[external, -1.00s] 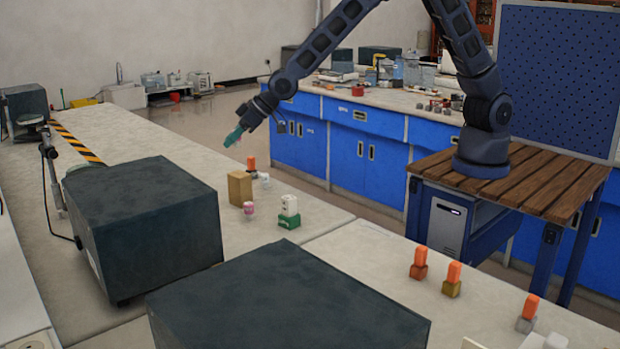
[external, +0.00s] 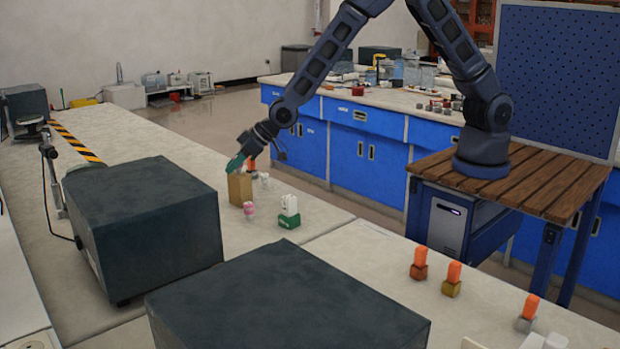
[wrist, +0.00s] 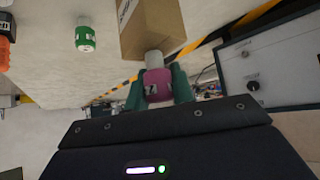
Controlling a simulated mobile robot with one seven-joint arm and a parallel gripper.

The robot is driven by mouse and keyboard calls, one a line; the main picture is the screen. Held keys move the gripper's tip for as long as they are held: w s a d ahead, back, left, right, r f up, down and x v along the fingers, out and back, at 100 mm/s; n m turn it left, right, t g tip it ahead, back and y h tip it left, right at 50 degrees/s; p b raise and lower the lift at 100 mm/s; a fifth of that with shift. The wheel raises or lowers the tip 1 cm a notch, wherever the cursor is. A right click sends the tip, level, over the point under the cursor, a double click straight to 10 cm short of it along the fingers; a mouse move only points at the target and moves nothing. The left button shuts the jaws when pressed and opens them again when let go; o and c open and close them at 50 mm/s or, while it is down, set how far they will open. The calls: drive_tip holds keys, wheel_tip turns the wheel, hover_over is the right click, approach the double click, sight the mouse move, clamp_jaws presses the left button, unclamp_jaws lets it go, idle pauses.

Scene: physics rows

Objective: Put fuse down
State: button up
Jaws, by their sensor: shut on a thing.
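My gripper (external: 236,164) has teal fingers, and in the wrist view (wrist: 157,86) they are shut around a magenta fuse (wrist: 157,84) with a pale end. In the external view the held fuse is hidden. The fingertips are close by the top of a brown box (external: 239,187), which also shows just beyond the fuse in the wrist view (wrist: 150,27). I cannot tell whether the fuse touches the box.
A pink-and-white piece (external: 248,209) and a white piece on a green base (external: 289,212) stand before the box. An orange piece (external: 252,163) and a small white one (external: 264,180) are behind it. A large dark case (external: 145,225) stands left.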

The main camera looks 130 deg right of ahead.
drive_tip(key=shift+f, duration=0.1)
drive_tip(key=o, duration=1)
